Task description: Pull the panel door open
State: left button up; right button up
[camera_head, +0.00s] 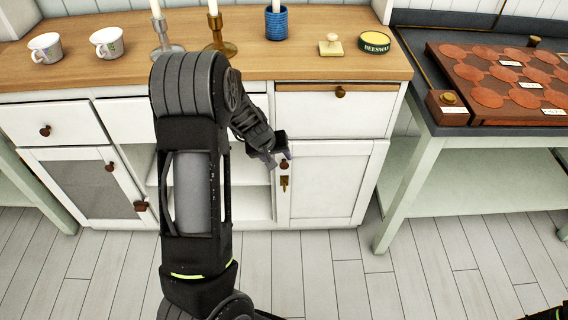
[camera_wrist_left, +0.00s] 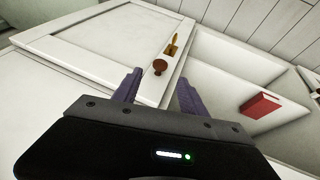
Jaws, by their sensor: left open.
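The white panel door (camera_head: 325,185) is at the right of the cabinet, under a drawer, and looks shut. It has a round brown knob (camera_head: 284,165) with a brass key or lock plate (camera_head: 284,183) below it, near its left edge. My left gripper (camera_head: 283,155) is at the knob and partly covers it. In the left wrist view the door (camera_wrist_left: 105,45) fills the upper left. The knob (camera_wrist_left: 160,67) lies between and just beyond the open purple fingers (camera_wrist_left: 158,84), with no clear contact.
Open shelves (camera_head: 257,205) lie left of the door, partly behind my arm; a red book (camera_wrist_left: 260,104) shows there in the wrist view. A table (camera_head: 415,190) stands at right. The floor (camera_head: 320,265) before the door is clear.

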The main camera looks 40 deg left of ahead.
aim_at(283, 164)
pick_arm(q)
jog(key=b+x, duration=0.2)
jog(key=x, duration=0.5)
jog(key=shift+w+a+f, duration=0.1)
jog(key=shift+w+f, duration=0.05)
jog(key=shift+f, duration=0.25)
jog(key=shift+c, duration=0.4)
grip_shut()
dwell(0.7)
